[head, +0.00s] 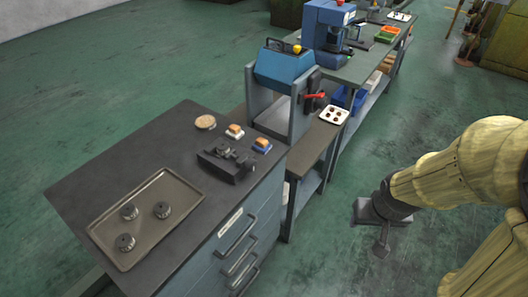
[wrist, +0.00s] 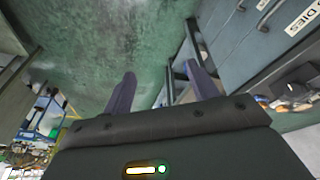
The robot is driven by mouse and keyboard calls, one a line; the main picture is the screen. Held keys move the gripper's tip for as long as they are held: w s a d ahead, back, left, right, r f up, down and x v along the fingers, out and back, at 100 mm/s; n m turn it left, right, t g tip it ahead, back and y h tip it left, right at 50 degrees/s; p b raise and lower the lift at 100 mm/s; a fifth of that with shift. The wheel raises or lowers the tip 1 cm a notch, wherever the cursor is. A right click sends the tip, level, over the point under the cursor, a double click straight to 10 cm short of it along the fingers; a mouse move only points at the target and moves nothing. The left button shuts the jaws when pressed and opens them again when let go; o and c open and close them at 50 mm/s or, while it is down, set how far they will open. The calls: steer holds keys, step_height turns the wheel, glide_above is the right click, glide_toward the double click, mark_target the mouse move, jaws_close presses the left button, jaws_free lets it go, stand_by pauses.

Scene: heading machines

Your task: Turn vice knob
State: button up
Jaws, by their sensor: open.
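The dark vice (head: 226,165) sits on the dark benchtop, near its right edge, in the head view. Its knob is too small to tell apart from the body. My gripper (head: 381,246) hangs over open floor to the right of the bench, well apart from the vice. In the wrist view my gripper (wrist: 162,90) has its two fingers spread with nothing between them, and green floor lies beyond.
A tray (head: 97,236) with three dark knobbed parts lies left of the vice. A blue machine (head: 284,65) with a red handle stands beyond. Drawer handles (head: 237,235) protrude from the bench front.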

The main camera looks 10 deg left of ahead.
mark_target(254, 167)
steer(key=w+a+f+n+t+y+b, duration=0.3)
steer(key=w+a+f+n+y+b, duration=0.3)
steer(key=w+f, duration=0.5)
steer(key=a+r+n+y+b, duration=0.2)
steer(key=a+n+y+b, duration=0.2)
steer(key=a+y, duration=0.5)
steer(key=shift+s+a+r+n+t+y+b, duration=0.35)
steer(key=shift+n+y, duration=0.55)
steer(key=shift+n, duration=0.3)
steer(key=shift+w, duration=0.1)
steer(key=x, duration=1.7)
steer(key=shift+a, duration=0.2)
